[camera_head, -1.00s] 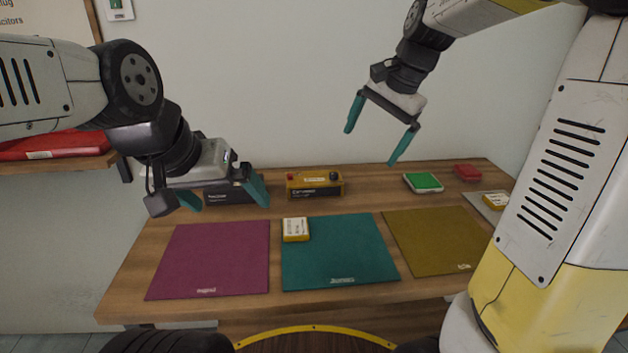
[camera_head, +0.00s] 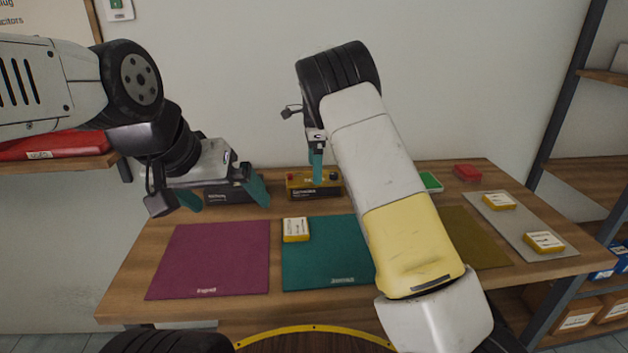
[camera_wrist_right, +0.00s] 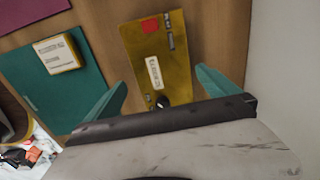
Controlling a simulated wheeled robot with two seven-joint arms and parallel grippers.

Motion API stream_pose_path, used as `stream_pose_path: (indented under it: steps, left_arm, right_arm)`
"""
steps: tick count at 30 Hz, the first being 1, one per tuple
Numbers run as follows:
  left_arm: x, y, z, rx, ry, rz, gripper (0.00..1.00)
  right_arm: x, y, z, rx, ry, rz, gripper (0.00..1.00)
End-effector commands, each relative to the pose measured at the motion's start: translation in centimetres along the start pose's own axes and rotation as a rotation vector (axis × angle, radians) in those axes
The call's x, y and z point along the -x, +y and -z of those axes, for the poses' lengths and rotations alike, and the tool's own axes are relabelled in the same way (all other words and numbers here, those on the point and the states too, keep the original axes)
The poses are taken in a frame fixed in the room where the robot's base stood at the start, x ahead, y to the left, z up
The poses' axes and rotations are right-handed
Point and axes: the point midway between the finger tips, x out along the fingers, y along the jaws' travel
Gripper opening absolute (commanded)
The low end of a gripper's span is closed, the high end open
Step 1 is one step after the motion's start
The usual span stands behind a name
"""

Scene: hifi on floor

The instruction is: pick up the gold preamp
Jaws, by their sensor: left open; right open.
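The gold preamp (camera_head: 302,188) is a gold box with a dark front and a red knob, at the back of the table behind the teal mat. My right gripper (camera_head: 317,168) is over it, pointing down, its far side hidden by my arm. In the right wrist view the preamp (camera_wrist_right: 158,62) lies between the two open teal fingers (camera_wrist_right: 163,92), with a label, a red patch and a black knob on top. I cannot tell whether a finger touches it. My left gripper (camera_head: 224,196) is open and empty, in front of a dark box (camera_head: 230,194).
On the table lie a magenta mat (camera_head: 212,260), a teal mat (camera_head: 320,262) with a yellow-white box (camera_head: 295,229), and an olive mat (camera_head: 478,240). A grey tray (camera_head: 520,228) holds two similar boxes. A red box (camera_head: 467,173) is at the back right.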

Motion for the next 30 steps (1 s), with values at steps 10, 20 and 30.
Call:
stream_pose_path:
  steps: [10, 20, 30]
  left_arm:
    - [0.0, 0.0, 0.0, 0.0, 0.0, 0.0, 1.0]
    - [0.0, 0.0, 0.0, 0.0, 0.0, 0.0, 1.0]
    - [0.0, 0.0, 0.0, 0.0, 0.0, 0.0, 1.0]
  right_arm:
    - [-4.3, -0.4, -0.2, 0.001, 0.0, -0.003, 1.0]
    - [-5.6, -0.4, -0.2, 0.002, 0.0, 0.002, 1.0]
    - [-5.6, -0.4, -0.2, 0.002, -0.001, 0.002, 0.35]
